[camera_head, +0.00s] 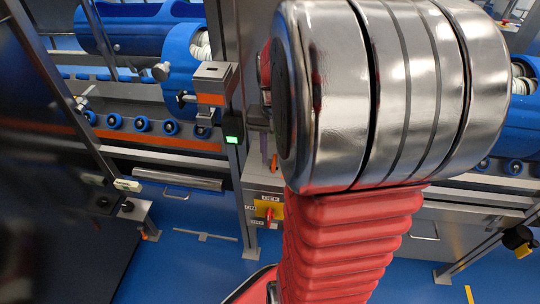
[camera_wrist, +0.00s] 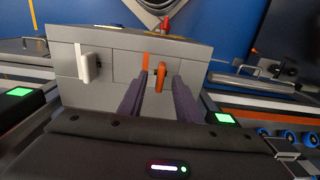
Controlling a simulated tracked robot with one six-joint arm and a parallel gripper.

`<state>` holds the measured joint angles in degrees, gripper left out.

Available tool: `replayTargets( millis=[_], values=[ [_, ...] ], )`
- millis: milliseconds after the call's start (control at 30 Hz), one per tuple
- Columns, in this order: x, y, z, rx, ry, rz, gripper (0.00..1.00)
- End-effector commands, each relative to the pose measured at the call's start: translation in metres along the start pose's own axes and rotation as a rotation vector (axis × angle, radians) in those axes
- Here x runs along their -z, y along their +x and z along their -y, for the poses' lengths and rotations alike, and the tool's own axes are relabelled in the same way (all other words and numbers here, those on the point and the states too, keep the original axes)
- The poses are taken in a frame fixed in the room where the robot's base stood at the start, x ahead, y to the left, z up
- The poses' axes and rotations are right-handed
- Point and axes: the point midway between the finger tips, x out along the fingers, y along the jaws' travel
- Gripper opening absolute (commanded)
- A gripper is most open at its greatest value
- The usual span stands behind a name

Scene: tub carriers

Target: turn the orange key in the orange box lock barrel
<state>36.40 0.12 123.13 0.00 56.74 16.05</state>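In the wrist view, an orange key (camera_wrist: 161,73) stands out from the face of a grey lock box (camera_wrist: 70,92). The lock barrel behind the key is mostly hidden by it. My gripper (camera_wrist: 158,88) is open, with one dark purple finger on each side of the key and visible gaps between. I cannot tell how deep the fingertips reach relative to the key. In the head view, my arm covers most of the gripper and the box; a small orange piece (camera_head: 274,162) shows below the wrist.
A red switch (camera_head: 268,212) on a yellow plate is on the box. Metal rails and blue rollers (camera_wrist: 290,136) lie to the right. Blue tubs (camera_head: 183,65) stand behind.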

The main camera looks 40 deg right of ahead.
Motion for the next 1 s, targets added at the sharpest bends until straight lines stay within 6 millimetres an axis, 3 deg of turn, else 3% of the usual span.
replayTargets(
  millis=[200,500,933,1000],
  values=[
    [-0.001,0.016,0.0,0.0,0.0,0.001,0.31],
    [0.0,0.017,0.0,0.0,-0.001,0.0,0.31],
    [0.0,0.017,0.0,0.0,-0.001,0.0,0.01],
    [0.0,0.017,0.0,0.0,-0.001,0.0,0.0]
  ],
)
